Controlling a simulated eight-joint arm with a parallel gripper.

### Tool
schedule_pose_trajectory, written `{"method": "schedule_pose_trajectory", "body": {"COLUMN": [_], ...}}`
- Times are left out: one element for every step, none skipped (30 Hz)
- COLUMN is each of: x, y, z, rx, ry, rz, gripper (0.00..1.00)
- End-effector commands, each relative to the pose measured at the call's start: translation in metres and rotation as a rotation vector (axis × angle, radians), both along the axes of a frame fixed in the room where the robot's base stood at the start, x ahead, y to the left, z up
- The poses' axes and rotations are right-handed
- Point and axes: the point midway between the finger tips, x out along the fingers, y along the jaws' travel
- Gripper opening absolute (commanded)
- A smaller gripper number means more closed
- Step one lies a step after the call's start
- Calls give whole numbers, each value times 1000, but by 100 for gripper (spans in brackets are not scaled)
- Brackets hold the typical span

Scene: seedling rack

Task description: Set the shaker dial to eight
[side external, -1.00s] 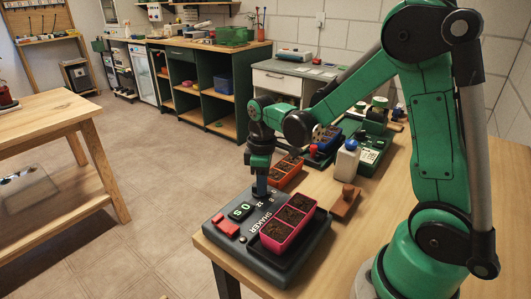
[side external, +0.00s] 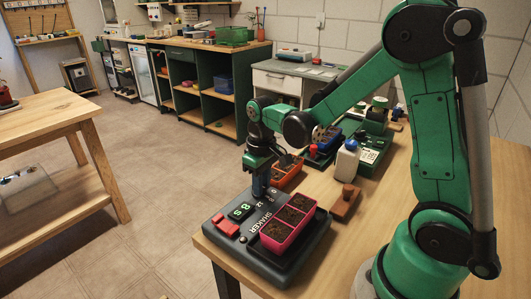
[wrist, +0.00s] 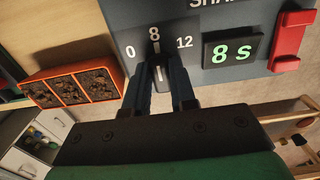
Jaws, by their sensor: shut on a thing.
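The dark shaker (side external: 240,256) sits at the near corner of the wooden bench. Its dial (wrist: 156,48), a black knob with a white line, is between the fingers of my gripper (wrist: 158,75) in the wrist view. The line points up at the 8 mark, between 0 and 12. The display (wrist: 233,51) reads "8 s" in green and also shows in the side view (side external: 241,211). My gripper (side external: 260,187) is shut on the dial from above; it hides the dial in the side view.
A pink tray (side external: 277,246) with soil cells sits on the shaker, right of the display. A red switch (wrist: 291,39) is beside the display. An orange tray (side external: 291,178), a white bottle with a blue cap (side external: 347,163) and a brown wooden block (side external: 346,204) stand behind.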

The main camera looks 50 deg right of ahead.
Motion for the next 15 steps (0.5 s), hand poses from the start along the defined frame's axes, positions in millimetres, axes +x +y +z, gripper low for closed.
{"method": "schedule_pose_trajectory", "body": {"x": [1,1,1,1,1,1,1,1,1,1,1,1,1,1,1], "y": [0,0,0,0,0,0,0,0,0,0,0,0,0,0,0], "z": [0,0,0,0,0,0,0,0,0,0,0,0,0,0,0], "rx": [0,0,0,0,1,0,1,1,1,1,0,0,0,0,0], "ry": [-3,-3,-3,-4,-4,-4,-4,-4,-4,-4,-4,-4,-4,-3,-3], "rz": [-1,-1,-1,-1,-1,-1,-1,0,0,0,0,0,0,0,0], "gripper": [0,0,0,0,0,0,0,0,0,24,32,44,52,53,53]}}
